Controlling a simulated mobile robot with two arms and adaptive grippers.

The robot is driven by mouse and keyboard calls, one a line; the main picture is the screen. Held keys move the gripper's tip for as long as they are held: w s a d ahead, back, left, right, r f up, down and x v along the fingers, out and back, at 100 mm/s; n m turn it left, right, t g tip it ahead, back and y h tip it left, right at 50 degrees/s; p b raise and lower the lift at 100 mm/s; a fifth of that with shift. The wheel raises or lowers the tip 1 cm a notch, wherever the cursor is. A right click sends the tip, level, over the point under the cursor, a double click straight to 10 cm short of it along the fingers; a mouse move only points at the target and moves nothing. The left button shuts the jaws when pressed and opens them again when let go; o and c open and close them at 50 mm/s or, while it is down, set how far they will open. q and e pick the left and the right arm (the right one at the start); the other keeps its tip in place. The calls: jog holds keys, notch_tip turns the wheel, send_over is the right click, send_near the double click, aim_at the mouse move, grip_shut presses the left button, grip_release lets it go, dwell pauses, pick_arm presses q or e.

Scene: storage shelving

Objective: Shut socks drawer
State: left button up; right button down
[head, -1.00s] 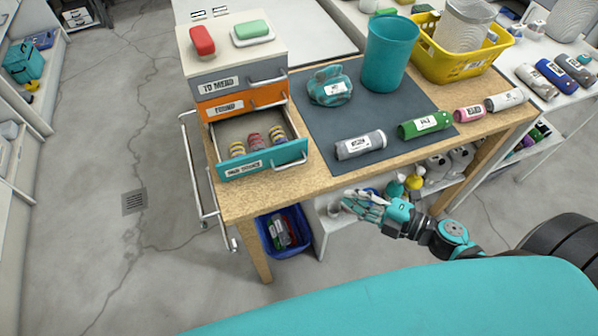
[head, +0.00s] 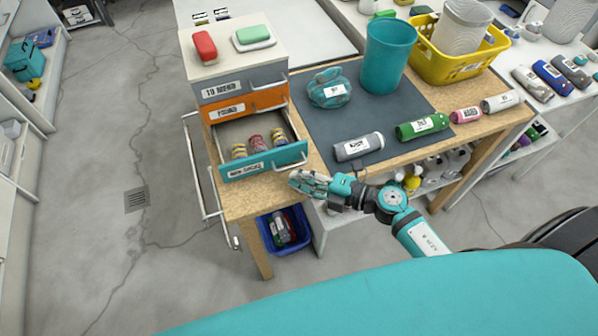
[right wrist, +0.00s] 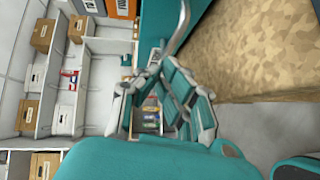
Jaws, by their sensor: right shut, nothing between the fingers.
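The socks drawer (head: 262,163) is the teal-fronted bottom drawer of a small drawer unit on the wooden workbench. It is pulled open, and several striped rolled socks (head: 257,143) lie inside. Its pale bar handle (head: 291,163) is at the right of its front. My right gripper (head: 294,180) is shut and empty, just in front of and below the handle end of the drawer, near the bench edge. In the right wrist view the gripper (right wrist: 160,88) is close to the handle (right wrist: 181,28) and the teal front (right wrist: 149,32); contact cannot be told. My left gripper is not in view.
Above it, the orange drawer (head: 243,105) and grey drawer (head: 239,83) are closed. A dark mat (head: 335,115) lies right of the unit, with a grey roll (head: 358,146) near its front edge. A blue bin (head: 283,230) stands below the bench.

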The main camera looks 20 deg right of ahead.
aim_at(280, 135)
jog(key=shift+w+f, duration=0.1)
jog(key=shift+w, duration=0.45)
jog(key=shift+w, duration=0.3)
jog(key=w+b, duration=0.1)
jog(key=w, duration=0.5)
jog(key=w+b, duration=0.1)
jog(key=w, duration=0.5)
jog(key=shift+w+a+f, duration=0.1)
jog(key=shift+w+a, duration=0.1)
jog(key=shift+w, duration=0.5)
jog(key=shift+r, duration=0.25)
jog(key=shift+d+r, duration=0.1)
